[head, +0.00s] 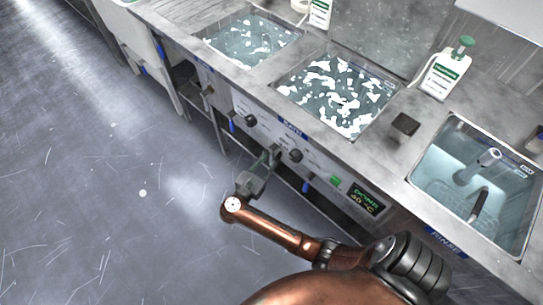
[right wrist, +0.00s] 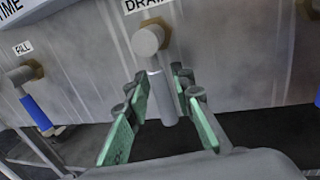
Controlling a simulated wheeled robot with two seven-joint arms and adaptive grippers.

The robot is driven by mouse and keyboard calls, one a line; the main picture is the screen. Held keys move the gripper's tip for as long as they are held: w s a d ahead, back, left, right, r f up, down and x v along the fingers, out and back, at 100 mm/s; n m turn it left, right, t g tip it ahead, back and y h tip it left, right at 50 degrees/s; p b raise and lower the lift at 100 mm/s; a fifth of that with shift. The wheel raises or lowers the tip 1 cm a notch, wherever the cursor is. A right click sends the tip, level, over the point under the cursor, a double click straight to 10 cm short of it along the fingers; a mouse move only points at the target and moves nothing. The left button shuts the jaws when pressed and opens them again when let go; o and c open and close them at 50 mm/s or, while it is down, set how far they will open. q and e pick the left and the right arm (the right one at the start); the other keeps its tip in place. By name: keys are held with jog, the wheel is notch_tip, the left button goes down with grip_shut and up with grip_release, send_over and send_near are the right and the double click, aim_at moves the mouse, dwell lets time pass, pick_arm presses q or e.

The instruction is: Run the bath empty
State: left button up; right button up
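The bath (head: 338,92) is the middle sink, marked BATH on its front edge, with water and white foam patches in it. In the right wrist view a drain valve (right wrist: 150,38) sits under a label reading DRAIN, its grey lever (right wrist: 160,98) hanging down. My right gripper (head: 270,160) is at the bench front below the bath. In the wrist view the right gripper (right wrist: 160,122) is open, its green-padded fingers either side of the lever with gaps showing. The drain valve is hard to make out in the head view. My left gripper is not in view.
A fill valve (right wrist: 35,110) with a blue handle is left of the drain. The front panel has knobs (head: 295,155) and a display (head: 364,199) reading DONE. A second foamy sink (head: 250,40), a rinse sink (head: 475,185) and a bottle (head: 443,72) are nearby. The floor (head: 90,200) is clear.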

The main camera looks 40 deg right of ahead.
grip_shut()
jog(key=shift+f, duration=0.1)
dwell(0.4)
